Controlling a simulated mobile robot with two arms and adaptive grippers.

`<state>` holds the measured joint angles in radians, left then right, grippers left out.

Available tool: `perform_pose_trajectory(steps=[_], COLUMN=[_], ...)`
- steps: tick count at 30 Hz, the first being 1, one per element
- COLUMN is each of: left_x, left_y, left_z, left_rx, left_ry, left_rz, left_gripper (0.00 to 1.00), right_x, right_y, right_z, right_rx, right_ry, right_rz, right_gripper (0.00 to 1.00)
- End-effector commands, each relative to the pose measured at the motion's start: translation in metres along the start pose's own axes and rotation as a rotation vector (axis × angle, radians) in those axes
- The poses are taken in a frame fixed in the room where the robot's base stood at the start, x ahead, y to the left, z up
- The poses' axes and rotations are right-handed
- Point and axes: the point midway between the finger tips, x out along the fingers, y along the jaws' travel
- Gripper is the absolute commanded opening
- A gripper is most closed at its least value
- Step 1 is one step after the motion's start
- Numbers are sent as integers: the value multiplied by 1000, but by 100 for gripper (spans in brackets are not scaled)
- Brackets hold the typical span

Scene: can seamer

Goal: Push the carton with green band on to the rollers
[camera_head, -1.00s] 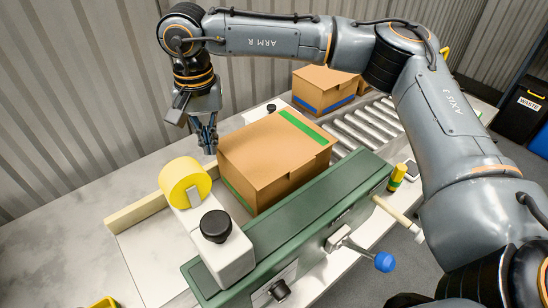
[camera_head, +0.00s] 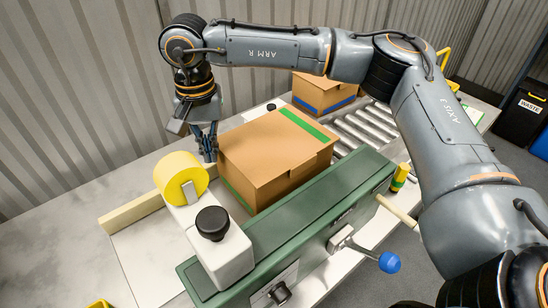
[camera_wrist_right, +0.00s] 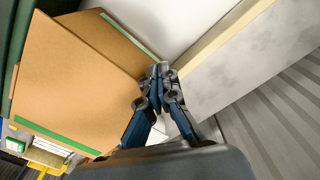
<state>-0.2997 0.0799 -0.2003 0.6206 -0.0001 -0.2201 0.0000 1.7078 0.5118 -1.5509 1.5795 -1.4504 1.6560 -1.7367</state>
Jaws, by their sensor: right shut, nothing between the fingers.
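The carton with green band (camera_head: 262,163) is a brown box with a green stripe along its top and another low on its side. It sits behind the dark green machine rail (camera_head: 300,212), at the near end of the rollers (camera_head: 362,124). My right gripper (camera_head: 208,157) is shut and empty, pointing down beside the carton's left side. In the right wrist view the closed fingertips (camera_wrist_right: 160,72) are close to the carton (camera_wrist_right: 78,72); I cannot tell whether they touch. My left gripper is out of view.
A second carton with a blue band (camera_head: 322,92) stands beyond, beside the rollers. A blue-knobbed crank (camera_head: 388,262) sticks out at the front.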

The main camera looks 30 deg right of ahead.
Motion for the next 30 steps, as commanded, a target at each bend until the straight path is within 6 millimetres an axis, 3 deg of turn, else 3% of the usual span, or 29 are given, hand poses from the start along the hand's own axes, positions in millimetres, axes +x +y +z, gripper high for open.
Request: perform_pose_trajectory(steps=[30], left_x=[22], left_y=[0], left_z=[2], left_rx=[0], left_ry=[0], left_rz=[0], left_gripper=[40], right_x=[27], right_y=[0], right_z=[0], right_rx=[0], right_ry=[0], right_rz=[1], right_gripper=[0])
